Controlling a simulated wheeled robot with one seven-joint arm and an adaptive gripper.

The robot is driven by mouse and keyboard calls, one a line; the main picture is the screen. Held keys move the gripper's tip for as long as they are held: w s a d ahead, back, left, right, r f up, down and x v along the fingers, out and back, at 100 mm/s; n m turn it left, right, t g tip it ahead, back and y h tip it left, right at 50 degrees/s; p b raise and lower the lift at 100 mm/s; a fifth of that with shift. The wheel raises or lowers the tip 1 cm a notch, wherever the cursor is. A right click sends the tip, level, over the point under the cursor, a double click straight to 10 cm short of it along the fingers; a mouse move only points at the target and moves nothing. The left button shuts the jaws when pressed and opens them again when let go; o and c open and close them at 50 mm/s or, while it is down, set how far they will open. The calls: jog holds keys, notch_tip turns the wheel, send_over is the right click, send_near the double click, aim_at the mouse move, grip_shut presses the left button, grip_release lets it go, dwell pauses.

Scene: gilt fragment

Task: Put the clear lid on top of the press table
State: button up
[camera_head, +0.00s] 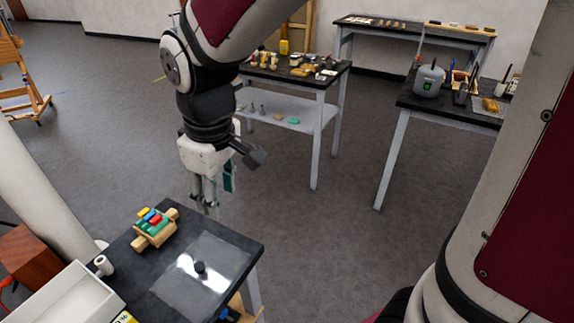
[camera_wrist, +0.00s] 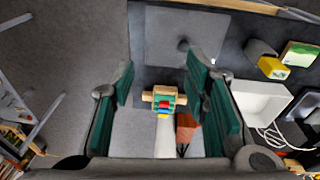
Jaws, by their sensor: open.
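The clear lid (camera_head: 225,258) is a see-through square sheet with a black knob, lying flat on the near dark table (camera_head: 250,243). It also shows in the wrist view (camera_wrist: 160,40), toward the top. My gripper (camera_head: 207,207) points down beside the table's back edge, apart from the lid. In the wrist view its green-padded fingers (camera_wrist: 163,100) are spread with nothing held between them. Other dark-topped tables stand behind: a middle one (camera_head: 335,72), a right one (camera_head: 408,98) and a back one (camera_head: 360,27). I cannot tell which is the press table.
A wooden block (camera_head: 155,231) with coloured pieces sits left of the lid. A white tray (camera_head: 70,297) and a white roll (camera_head: 103,265) are at the near left. Small items crowd the middle and right tables. Grey floor between the tables is clear.

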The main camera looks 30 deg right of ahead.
jog(key=s+d+r+m+t, duration=0.1)
jog(key=s+d+r+m, duration=0.2)
jog(key=s+d+r, duration=0.1)
jog(key=s+d+r+m+t, duration=0.2)
jog(key=s+d+r+m, duration=0.2)
jog(key=s, duration=0.5)
jog(key=shift+s+d+m, duration=0.3)
jog(key=shift+d, duration=1.05)
